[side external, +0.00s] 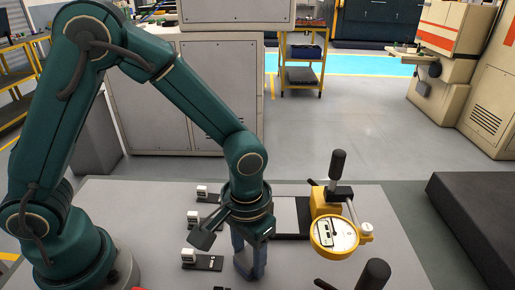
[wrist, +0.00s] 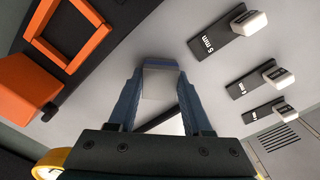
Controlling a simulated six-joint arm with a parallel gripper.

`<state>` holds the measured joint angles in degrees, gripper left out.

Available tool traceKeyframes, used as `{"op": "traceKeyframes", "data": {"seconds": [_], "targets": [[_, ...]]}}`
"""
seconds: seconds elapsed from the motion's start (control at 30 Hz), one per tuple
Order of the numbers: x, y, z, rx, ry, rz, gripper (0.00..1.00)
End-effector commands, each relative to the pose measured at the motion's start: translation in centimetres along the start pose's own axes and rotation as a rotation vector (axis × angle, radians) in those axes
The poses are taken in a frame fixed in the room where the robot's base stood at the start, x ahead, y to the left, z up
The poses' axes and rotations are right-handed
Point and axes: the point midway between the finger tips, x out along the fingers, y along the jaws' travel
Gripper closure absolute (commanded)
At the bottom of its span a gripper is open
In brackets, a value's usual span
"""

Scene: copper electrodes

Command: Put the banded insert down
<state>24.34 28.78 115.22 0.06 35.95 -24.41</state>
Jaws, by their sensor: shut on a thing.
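My gripper (side external: 249,272) points down over the grey table in the side view, with its blue fingers low near the front. In the wrist view my gripper (wrist: 160,76) is shut on a pale grey block-like insert (wrist: 160,84), held between the fingertips. A darker blue-grey edge shows at the insert's far end; I cannot make out clear bands. The fingers hide the insert in the side view. I cannot tell whether it touches the table.
Black plates with white blocks stand left of my gripper, including one marked 5 mm (wrist: 222,38). A yellow dial gauge (side external: 335,233) stands to the right. An orange frame (wrist: 68,34) and orange block (wrist: 28,88) show in the wrist view.

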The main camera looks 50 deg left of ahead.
Motion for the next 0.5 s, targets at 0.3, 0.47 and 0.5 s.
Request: {"op": "traceKeyframes", "data": {"seconds": [0.3, 0.47, 0.5], "targets": [[0.25, -0.01, 0.01, 0.0, -0.001, 0.0, 0.2], [0.23, -0.01, 0.01, 0.0, 0.0, 0.0, 0.2], [0.16, 0.0, 0.0, 0.0, 0.0, 0.0, 0.2]]}}
